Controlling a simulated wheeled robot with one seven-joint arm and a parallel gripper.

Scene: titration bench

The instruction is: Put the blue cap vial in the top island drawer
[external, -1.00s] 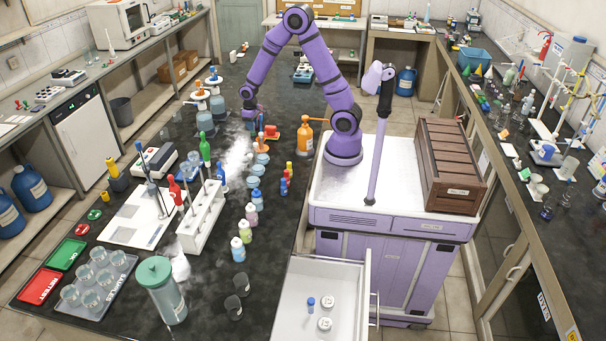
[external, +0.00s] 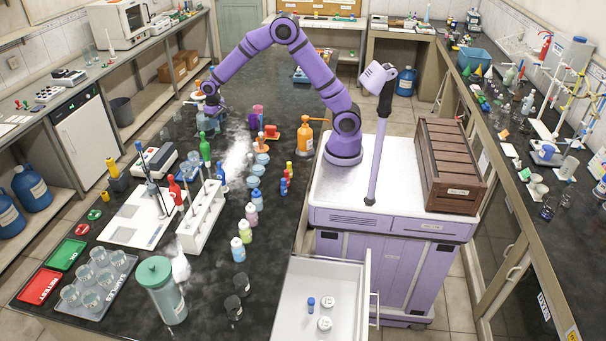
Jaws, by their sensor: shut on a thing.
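A small vial with a blue cap (external: 311,303) stands in the open island drawer (external: 298,322), beside two round white-lidded items. The drawer is pulled out at the front of the dark island bench. My gripper (external: 210,104) is far from the drawer, low over the back left part of the island, among the stoppered flasks and bottles. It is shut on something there. The held thing is too small and too covered by the fingers to make out.
A purple cup (external: 257,112) and a red block (external: 272,132) stand right of my gripper. A white tube rack (external: 203,215), a teal-lidded jar (external: 161,290) and several bottles crowd the island. Pale vapour hangs mid-bench. An orange wash bottle (external: 309,135) stands near my base.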

